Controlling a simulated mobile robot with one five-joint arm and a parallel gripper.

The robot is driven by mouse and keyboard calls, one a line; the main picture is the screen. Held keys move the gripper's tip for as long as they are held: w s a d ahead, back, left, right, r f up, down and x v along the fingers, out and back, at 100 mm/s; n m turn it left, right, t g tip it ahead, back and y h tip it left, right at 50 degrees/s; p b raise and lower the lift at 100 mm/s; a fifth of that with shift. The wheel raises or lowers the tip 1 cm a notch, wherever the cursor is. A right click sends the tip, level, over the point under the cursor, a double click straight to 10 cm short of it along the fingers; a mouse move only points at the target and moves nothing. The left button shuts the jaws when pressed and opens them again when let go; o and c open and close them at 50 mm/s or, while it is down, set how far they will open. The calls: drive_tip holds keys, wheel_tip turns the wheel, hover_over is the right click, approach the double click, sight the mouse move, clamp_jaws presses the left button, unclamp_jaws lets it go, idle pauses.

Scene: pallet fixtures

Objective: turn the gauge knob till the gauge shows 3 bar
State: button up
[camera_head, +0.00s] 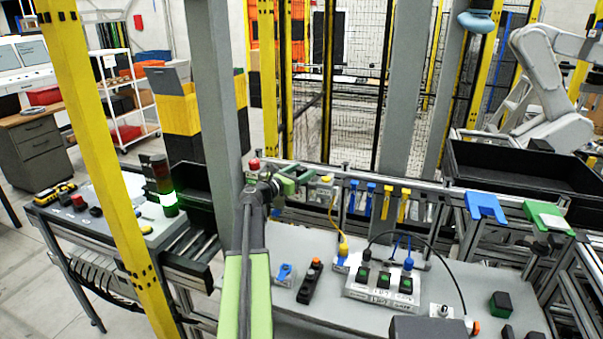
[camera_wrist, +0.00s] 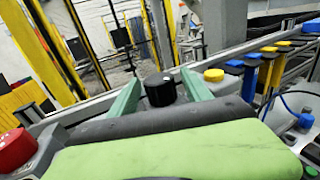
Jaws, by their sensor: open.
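A black round knob (camera_wrist: 160,90) stands in the wrist view, between the two green fingers of my gripper (camera_wrist: 160,82). The fingers are apart, with a gap visible on each side of the knob, mostly on the right. No gauge dial or reading can be made out in either view. In the head view my gripper (camera_head: 293,178) is over the rail at the back of the grey table, and the knob cannot be told apart there.
A red button (camera_wrist: 14,150) is left of my gripper and a yellow button (camera_wrist: 214,75) is to its right. Blue and yellow hanging parts (camera_head: 385,200) line the rail farther right. A control box with cables (camera_head: 382,288) stands on the table (camera_head: 300,240).

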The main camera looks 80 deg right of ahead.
clamp_jaws()
idle(0.4)
drive_tip(key=shift+a+t, duration=0.15)
drive_tip(key=shift+t, duration=0.15)
drive_tip(key=shift+s+n+t+h, duration=0.1)
drive_tip(key=shift+n+t+h, duration=0.5)
drive_tip(key=shift+n+t, duration=0.1)
drive_tip(key=n+t+h, duration=0.1)
drive_tip(key=n+t, duration=0.2)
drive_tip(key=t, duration=0.2)
drive_tip(key=shift+n, duration=0.3)
drive_tip(key=n+t, duration=0.3)
drive_tip(key=t, duration=0.2)
drive_tip(key=shift+n+t+y, duration=0.4)
drive_tip(key=shift+n+t, duration=1)
drive_tip(key=shift+t, duration=1.1)
